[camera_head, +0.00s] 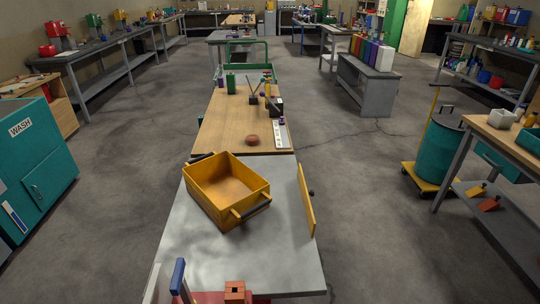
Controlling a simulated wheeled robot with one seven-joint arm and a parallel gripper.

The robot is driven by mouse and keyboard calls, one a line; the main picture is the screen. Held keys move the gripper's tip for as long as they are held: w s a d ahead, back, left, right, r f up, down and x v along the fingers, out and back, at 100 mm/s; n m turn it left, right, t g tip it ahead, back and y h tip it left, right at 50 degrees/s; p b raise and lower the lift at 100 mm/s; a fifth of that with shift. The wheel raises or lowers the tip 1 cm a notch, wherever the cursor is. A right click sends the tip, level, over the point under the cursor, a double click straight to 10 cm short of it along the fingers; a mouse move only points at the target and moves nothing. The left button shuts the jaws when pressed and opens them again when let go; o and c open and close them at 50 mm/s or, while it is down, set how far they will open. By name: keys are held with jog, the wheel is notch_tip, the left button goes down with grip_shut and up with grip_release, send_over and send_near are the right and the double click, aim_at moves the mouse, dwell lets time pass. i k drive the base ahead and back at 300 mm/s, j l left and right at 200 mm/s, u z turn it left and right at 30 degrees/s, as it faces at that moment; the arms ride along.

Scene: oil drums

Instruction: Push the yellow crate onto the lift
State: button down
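The yellow crate (211,208) is open-topped and looks empty, with dark bar handles at two ends. It sits turned at an angle on the far left part of a grey metal top (248,262). A thin yellow panel (306,200) with a dark knob stands upright along the right edge of that top, apart from the crate. I cannot tell for sure which surface is the lift; the grey top beneath the crate may be it. My gripper is not recognisable in this view.
A wooden bench (221,134) adjoins the far edge, holding a reddish-brown round object (252,140) and small tools. A blue-topped object (178,277) and a brown block (235,291) stand at the near edge. A teal drum (440,150) stands right. Floor (110,210) is clear on the left.

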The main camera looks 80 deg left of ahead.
aim_at(231, 194)
jog(key=i+j+u, duration=0.2)
jog(key=i+u, duration=0.25)
jog(key=i+j+u, duration=0.1)
jog(key=i+u, duration=0.35)
jog(key=i+l+u, duration=0.1)
jog(key=i+u, duration=0.35)
jog(key=i+l+u, duration=0.2)
jog(key=i+u, duration=0.25)
jog(key=i+l+u, duration=0.25)
jog(key=u, duration=0.25)
jog(key=i+j+u, duration=0.1)
jog(key=u, duration=0.35)
jog(key=i+u, duration=0.2)
jog(key=u, duration=0.25)
jog(key=i+u, duration=0.15)
jog(key=u, duration=0.3)
jog(key=i+l+u, duration=0.1)
jog(key=u, duration=0.35)
jog(key=i+l+u, duration=0.15)
jog(key=u, duration=0.25)
jog(key=i+l+u, duration=0.1)
jog(key=u, duration=0.35)
jog(key=i+l+u, duration=0.1)
jog(key=u, duration=0.25)
jog(key=i+l+u, duration=0.15)
jog(key=u, duration=0.2)
jog(key=i+l+u, duration=0.35)
jog(key=k+j, duration=0.1)
